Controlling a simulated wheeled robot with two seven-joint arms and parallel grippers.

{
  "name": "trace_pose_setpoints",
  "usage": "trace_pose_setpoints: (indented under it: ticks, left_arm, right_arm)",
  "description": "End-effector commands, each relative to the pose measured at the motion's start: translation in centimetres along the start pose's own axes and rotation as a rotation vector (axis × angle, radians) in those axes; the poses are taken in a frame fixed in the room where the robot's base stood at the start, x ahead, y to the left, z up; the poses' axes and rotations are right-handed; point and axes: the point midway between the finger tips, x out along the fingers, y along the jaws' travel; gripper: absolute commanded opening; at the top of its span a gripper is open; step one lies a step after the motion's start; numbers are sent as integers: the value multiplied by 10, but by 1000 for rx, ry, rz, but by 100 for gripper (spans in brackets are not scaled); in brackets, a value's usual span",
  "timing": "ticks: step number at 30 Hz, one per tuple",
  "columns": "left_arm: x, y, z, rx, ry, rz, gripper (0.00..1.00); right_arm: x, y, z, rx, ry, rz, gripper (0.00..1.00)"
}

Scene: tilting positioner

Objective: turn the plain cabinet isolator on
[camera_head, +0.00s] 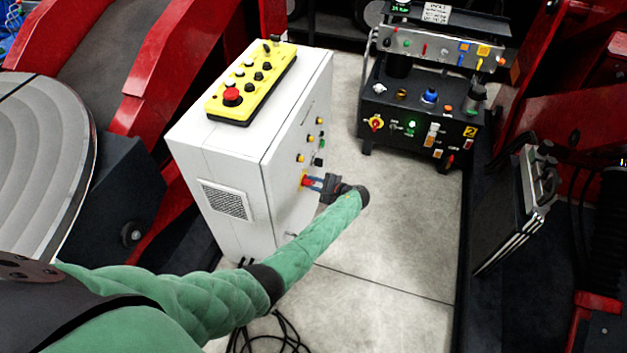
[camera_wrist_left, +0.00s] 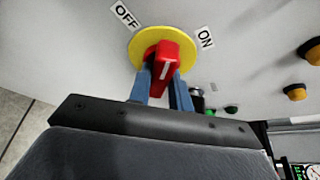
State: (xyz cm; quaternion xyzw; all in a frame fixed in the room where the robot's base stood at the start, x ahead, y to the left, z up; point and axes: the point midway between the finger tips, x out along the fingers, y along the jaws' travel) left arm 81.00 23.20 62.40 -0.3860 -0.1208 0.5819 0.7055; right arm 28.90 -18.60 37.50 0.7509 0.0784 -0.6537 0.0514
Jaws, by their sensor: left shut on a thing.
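The white plain cabinet (camera_head: 215,150) stands left of centre. On its right-hand face is the isolator (camera_head: 305,181), a red handle on a yellow disc. In the left wrist view the red handle (camera_wrist_left: 164,62) stands on the yellow disc (camera_wrist_left: 136,45), between an OFF label (camera_wrist_left: 125,15) at upper left and an ON label (camera_wrist_left: 206,37) at upper right. Its white line leans slightly right, pointing between the labels. My left gripper (camera_head: 315,183) is shut on the handle, its blue fingers (camera_wrist_left: 162,88) on either side. My right gripper is out of view.
A yellow pendant (camera_head: 250,85) with a red button lies on the cabinet top. Yellow and green buttons (camera_head: 320,121) sit above the isolator. A black control bench (camera_head: 420,110) stands behind, a case (camera_head: 515,205) at right. Cables lie on the floor; the middle floor is clear.

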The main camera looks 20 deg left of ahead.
Motion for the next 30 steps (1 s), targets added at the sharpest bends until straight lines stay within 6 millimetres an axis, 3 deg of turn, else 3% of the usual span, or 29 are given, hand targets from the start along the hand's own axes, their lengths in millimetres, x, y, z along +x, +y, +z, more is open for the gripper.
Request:
trace_pose_setpoints:
  ticks: [12,30]
  left_arm:
    - [0,-4,1,363,-1,151,0]
    - [0,-3,-2,684,0,285,0]
  right_arm:
    - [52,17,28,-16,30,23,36]
    - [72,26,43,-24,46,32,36]
